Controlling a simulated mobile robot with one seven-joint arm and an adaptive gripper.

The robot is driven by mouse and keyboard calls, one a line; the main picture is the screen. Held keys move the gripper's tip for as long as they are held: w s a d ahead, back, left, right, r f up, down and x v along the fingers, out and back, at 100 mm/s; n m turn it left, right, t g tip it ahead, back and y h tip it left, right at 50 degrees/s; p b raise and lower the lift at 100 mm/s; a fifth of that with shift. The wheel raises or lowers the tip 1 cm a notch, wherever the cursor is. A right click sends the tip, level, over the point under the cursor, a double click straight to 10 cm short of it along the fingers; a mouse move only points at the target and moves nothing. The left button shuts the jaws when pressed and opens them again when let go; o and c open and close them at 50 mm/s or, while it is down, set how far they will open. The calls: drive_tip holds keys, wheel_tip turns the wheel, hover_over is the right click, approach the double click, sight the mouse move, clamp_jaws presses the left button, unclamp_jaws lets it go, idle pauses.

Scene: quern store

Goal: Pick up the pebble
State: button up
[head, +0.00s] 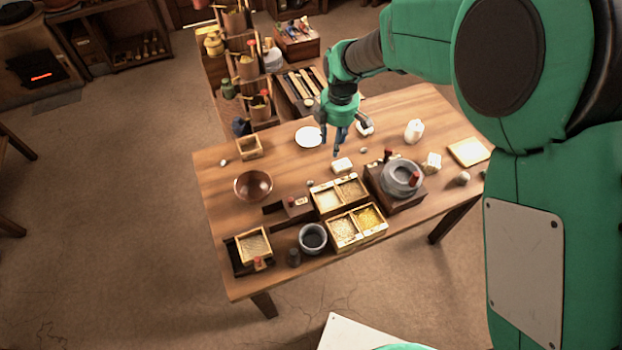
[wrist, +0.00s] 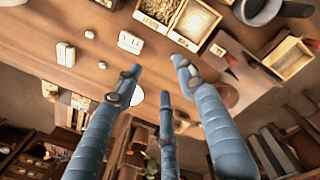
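Several small pebble-like lumps lie on the wooden table (head: 285,160), and I cannot tell for sure which is the pebble. One small grey lump (head: 363,150) lies just right of my gripper (head: 338,148) in the head view. A rounder grey one (head: 462,178) lies at the right, and a small pale one (head: 223,162) near the left edge. My gripper points down above the back middle of the table. In the wrist view its blue fingers (wrist: 155,72) are spread with nothing between them. A small pale lump (wrist: 102,65) shows left of the fingers there.
Shelves (head: 240,70) rise behind the table.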

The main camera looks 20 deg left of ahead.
drive_tip(key=s+a+f+n, duration=0.1)
drive_tip(key=a+f+n, duration=0.2)
drive_tip(key=a+f, duration=0.4)
wheel_tip(320, 180, down, 2)
drive_tip(key=shift+s+a+n+g+p, duration=0.25)
drive_tip(key=shift+s+n+g+p, duration=0.1)
drive_tip(key=shift+n+p, duration=0.1)
drive_tip(key=shift+f, duration=0.1)
drive_tip(key=b, duration=0.2)
hover_over(309, 182)
drive_tip(key=shift+w+f, duration=0.15)
drive_tip(key=shift+f, duration=4)
drive_tip(key=shift+f, duration=0.15)
drive_tip(key=shift+f+b, duration=0.55)
drive_tip(key=shift+f, duration=1.95)
drive_tip(key=c, duration=0.8)
